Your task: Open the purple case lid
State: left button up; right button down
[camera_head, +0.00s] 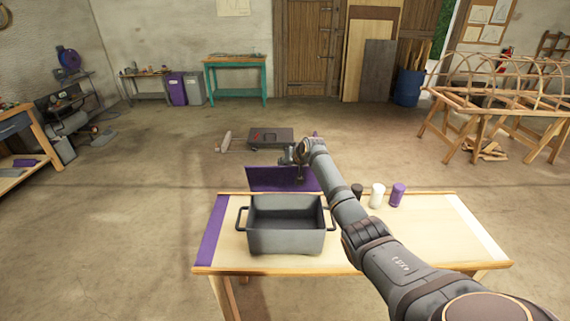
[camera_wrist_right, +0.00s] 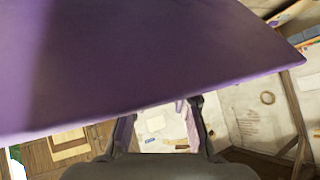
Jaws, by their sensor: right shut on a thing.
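The case (camera_head: 285,240) is a dark grey box with a handle on each side, standing on the light wooden table. Its inside shows from above and looks empty. The purple lid (camera_head: 262,180) stands raised at the back edge of the case, its broad face towards me. My right gripper (camera_head: 298,168) is at the right part of the lid's upper edge, shut on the lid. In the right wrist view the lid (camera_wrist_right: 140,55) fills the top, and the gripper (camera_wrist_right: 162,118) is below it, where the contact is partly hidden. My left gripper is not in view.
A black, a white (camera_head: 377,196) and a purple cylinder (camera_head: 397,195) stand on the table (camera_head: 425,235), right of the case, close to my right arm. A dark toolbox (camera_head: 270,137) and a mallet-like thing (camera_head: 225,142) lie beyond the table.

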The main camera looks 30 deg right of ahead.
jog(key=c, duration=1.1)
grip_release()
jog(key=v, duration=1.2)
